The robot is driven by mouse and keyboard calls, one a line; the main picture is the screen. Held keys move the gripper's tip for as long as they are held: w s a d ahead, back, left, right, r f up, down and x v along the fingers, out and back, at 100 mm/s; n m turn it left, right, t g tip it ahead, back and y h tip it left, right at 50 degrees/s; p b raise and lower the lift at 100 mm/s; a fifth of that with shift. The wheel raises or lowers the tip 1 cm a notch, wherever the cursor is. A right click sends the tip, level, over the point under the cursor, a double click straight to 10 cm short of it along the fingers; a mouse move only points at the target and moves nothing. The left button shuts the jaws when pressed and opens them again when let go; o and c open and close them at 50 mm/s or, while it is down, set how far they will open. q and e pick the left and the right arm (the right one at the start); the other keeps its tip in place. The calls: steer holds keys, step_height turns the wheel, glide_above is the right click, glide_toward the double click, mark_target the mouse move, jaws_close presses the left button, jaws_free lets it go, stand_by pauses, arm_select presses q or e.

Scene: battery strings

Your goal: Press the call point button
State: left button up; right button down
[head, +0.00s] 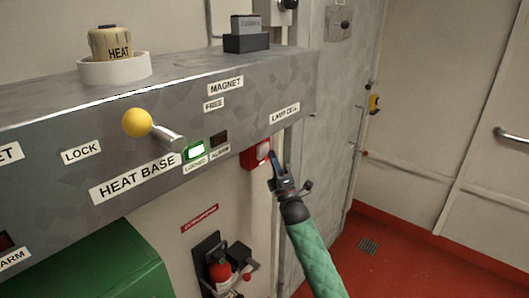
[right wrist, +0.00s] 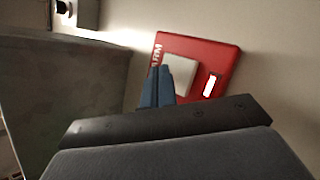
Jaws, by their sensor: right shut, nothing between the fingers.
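The call point (head: 249,158) is a red box with a pale square button (head: 263,151), on the wall below the right end of the grey panel. In the right wrist view the call point (right wrist: 222,62) shows its pale button (right wrist: 183,74) and a small lit white strip. My right gripper (head: 272,156) is shut and empty, its blue fingertips (right wrist: 157,86) just in front of the button and overlapping its left edge in the wrist view. I cannot tell whether they touch it. My left gripper is not in view.
The grey panel (head: 60,128) juts out at the left, with a yellow-knobbed lever (head: 137,122) and a green lit indicator (head: 196,151). A fire extinguisher (head: 222,274) hangs below the call point. A grey cabinet side (head: 318,120) stands at the right. The red floor (head: 400,262) is open there.

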steer(key=s+d, duration=0.1)
steer(key=d, duration=0.1)
steer(key=s+d, duration=0.2)
stand_by(0.6)
stand_by(0.5)
